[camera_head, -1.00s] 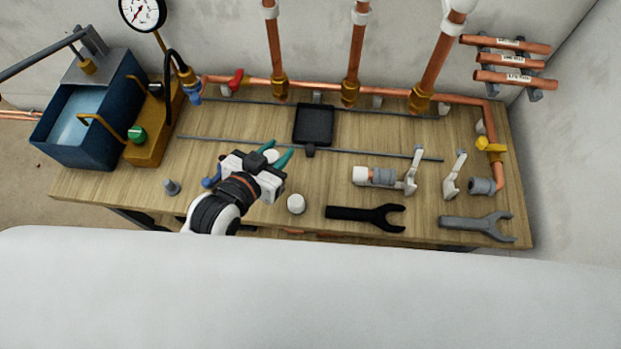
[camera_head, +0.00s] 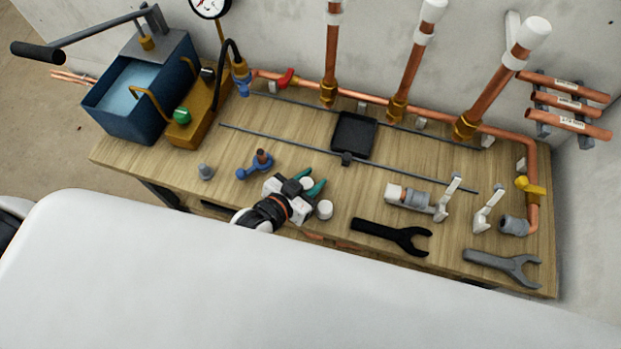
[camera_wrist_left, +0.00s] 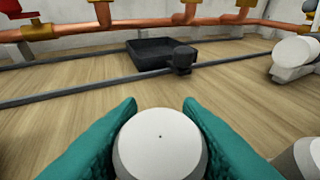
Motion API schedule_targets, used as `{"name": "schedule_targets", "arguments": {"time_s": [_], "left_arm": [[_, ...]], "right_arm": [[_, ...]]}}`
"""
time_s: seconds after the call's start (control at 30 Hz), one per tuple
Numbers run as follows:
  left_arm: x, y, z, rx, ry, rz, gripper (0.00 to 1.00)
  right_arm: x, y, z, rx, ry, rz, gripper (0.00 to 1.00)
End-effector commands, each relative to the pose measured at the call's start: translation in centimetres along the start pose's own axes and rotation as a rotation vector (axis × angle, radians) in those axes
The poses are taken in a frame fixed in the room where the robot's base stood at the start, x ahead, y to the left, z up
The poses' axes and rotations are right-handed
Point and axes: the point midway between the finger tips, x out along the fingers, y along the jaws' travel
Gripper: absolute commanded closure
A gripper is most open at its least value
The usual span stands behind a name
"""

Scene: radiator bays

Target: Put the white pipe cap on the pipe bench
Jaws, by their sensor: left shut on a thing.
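My left gripper (camera_head: 309,187) has its green fingers shut on a white pipe cap (camera_head: 307,183), near the front middle of the wooden pipe bench (camera_head: 215,165). In the left wrist view the round cap (camera_wrist_left: 160,145) sits between the two fingers (camera_wrist_left: 160,130). Its underside is hidden, so I cannot tell whether it touches the bench top. A second white cap (camera_head: 325,210) stands on the bench just right of the gripper; it shows partly in the left wrist view (camera_wrist_left: 300,158). My right gripper is not in view.
A black tray (camera_head: 354,134) lies behind the gripper, beside a thin grey rod (camera_head: 290,146). A blue fitting (camera_head: 255,168) stands to the left. A black wrench (camera_head: 390,235), a grey wrench (camera_head: 503,266) and white-grey fittings (camera_head: 410,197) lie right. Copper pipes (camera_head: 400,105) run behind.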

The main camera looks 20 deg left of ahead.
Motion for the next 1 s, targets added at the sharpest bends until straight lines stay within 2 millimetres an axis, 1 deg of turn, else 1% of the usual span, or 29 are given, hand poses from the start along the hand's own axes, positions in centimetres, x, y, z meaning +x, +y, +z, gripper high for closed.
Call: {"name": "schedule_targets", "arguments": {"time_s": [0.1,0.13,0.2,0.27,0.43,0.57,0.6,0.67,0.77,1.0], "left_arm": [[0.1,0.0,-0.3,0.0,0.0,0.0,0.89],[0.1,0.0,-0.3,0.0,0.0,0.0,0.66],[0.1,0.0,-0.3,0.0,0.0,0.0,0.55],[0.1,0.0,-0.3,0.0,0.0,0.0,0.46],[0.1,0.0,-0.3,0.0,0.001,0.0,0.46],[0.0,0.0,-0.1,0.0,0.0,0.0,0.46],[-0.1,0.0,0.2,0.0,0.0,0.0,0.46],[-0.6,0.0,-0.1,0.0,0.003,0.0,0.46],[-2.3,0.0,-0.2,-0.001,0.004,0.0,0.46],[-7.5,0.0,-0.3,-0.001,0.004,0.0,0.46]], "right_arm": [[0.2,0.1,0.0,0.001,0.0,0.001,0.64],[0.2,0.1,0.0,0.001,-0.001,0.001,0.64],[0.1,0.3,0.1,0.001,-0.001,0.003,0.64],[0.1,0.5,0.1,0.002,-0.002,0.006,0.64],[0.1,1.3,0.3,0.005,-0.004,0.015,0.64],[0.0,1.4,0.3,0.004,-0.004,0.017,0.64],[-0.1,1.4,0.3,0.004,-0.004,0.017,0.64],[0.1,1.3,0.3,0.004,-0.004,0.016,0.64],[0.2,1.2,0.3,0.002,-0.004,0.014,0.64],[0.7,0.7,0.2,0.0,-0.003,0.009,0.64]]}}
